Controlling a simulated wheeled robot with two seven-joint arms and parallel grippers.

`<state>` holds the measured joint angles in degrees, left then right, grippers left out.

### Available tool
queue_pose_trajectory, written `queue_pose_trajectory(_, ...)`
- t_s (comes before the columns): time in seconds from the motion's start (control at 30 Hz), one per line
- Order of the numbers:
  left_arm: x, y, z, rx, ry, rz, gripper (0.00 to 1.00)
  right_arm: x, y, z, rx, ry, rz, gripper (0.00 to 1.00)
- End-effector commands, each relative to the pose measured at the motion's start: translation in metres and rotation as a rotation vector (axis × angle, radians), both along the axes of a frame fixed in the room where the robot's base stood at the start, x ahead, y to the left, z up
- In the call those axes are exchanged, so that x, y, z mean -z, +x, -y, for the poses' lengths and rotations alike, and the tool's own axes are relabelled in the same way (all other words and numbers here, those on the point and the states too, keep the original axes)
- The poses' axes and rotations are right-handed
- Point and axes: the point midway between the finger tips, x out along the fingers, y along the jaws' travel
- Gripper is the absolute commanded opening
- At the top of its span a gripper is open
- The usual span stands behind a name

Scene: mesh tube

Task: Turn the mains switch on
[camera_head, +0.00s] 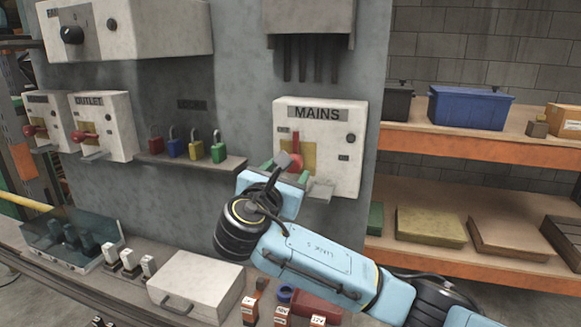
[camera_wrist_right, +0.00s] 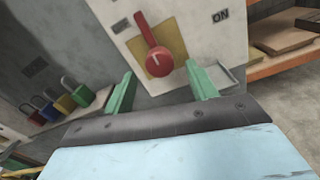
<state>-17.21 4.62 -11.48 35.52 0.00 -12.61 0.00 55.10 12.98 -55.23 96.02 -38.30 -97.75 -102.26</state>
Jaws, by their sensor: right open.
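The mains box (camera_head: 345,120) is a white panel labelled MAINS, mounted on a grey cabinet. Its switch is a red rotary handle (camera_head: 296,157) on a yellow plate. In the right wrist view the red handle (camera_wrist_right: 155,48) has its lever pointing up, tilted slightly left, while the ON label (camera_wrist_right: 220,15) lies to its right. My right gripper (camera_head: 284,170) is just in front of and below the handle, partly hidden by its own wrist. In the wrist view its green fingers (camera_wrist_right: 160,75) are spread on either side of the knob, with nothing held. My left gripper is not in view.
A ledge left of the box holds coloured padlocks (camera_head: 197,150). A white case (camera_head: 195,288) and small parts lie on the bench below. Shelves (camera_head: 470,150) with bins stand at right.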

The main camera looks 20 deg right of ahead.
Motion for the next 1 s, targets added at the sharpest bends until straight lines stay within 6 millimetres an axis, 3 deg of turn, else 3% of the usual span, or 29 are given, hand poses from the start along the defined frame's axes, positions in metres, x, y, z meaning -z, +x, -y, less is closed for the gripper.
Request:
queue_pose_trajectory(0.2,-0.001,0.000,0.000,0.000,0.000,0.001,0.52,-0.001,0.023,0.016,0.002,0.001,0.000,0.57)
queue_pose_trajectory(0.6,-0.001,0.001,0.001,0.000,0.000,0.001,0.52,0.000,0.028,0.019,0.000,0.002,0.001,0.56)
queue_pose_trajectory(0.93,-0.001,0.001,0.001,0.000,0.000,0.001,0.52,0.000,0.028,0.019,0.000,0.002,0.000,0.13)
queue_pose_trajectory(1.0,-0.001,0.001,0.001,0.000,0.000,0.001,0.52,0.000,0.028,0.019,0.000,0.002,0.000,0.13)
